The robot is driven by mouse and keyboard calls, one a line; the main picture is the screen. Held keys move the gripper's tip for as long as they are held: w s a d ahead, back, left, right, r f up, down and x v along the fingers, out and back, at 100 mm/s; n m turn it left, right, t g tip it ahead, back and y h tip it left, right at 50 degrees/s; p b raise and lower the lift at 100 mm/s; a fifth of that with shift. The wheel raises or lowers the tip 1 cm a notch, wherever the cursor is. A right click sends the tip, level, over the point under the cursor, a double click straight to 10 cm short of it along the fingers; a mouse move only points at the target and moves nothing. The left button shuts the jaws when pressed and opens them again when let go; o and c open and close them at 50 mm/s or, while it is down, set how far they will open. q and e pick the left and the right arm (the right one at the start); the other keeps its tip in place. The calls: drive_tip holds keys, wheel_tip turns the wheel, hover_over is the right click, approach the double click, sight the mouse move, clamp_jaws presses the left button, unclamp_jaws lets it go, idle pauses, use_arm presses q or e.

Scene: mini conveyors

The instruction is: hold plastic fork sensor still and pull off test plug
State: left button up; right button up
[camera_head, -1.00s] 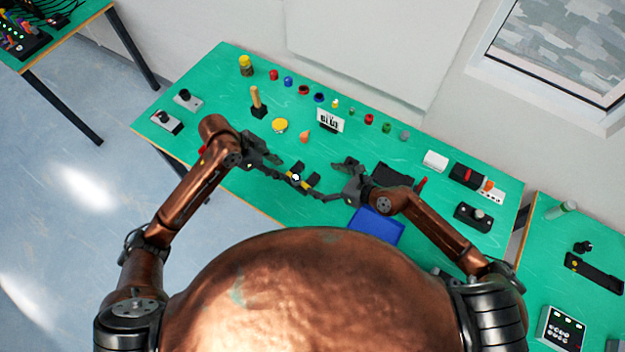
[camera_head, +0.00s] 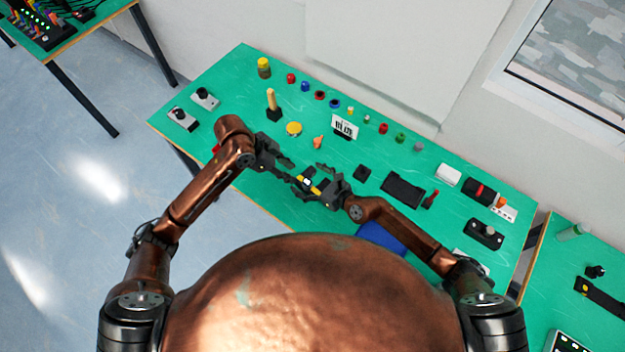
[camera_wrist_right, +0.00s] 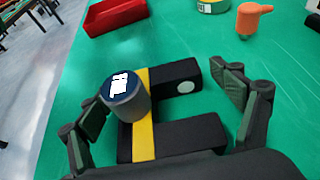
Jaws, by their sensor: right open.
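The plastic fork sensor is a black U-shaped body with a yellow band (camera_wrist_right: 143,138), lying on the green table; it also shows in the head view (camera_head: 317,188). A grey cylinder with a dark blue, white-marked top (camera_wrist_right: 124,95), seemingly the test plug, stands at the sensor's closed side by the yellow band. My right gripper (camera_wrist_right: 165,110) is open, its fingers on either side of the sensor and cylinder, not closed on either. In the head view, my left gripper (camera_head: 294,173) appears open, just left of the sensor. Contact there is unclear.
A red bin (camera_wrist_right: 115,14) and an orange piece (camera_wrist_right: 250,17) lie beyond the sensor. A sign (camera_head: 344,126) and several small coloured parts line the back. A black tray (camera_head: 403,190) and a blue piece (camera_head: 384,238) are at right.

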drive_tip(key=shift+c, duration=0.3)
drive_tip(key=c, duration=1.4)
drive_tip(key=shift+s+f, duration=0.1)
drive_tip(key=shift+f, duration=0.15)
idle(0.5)
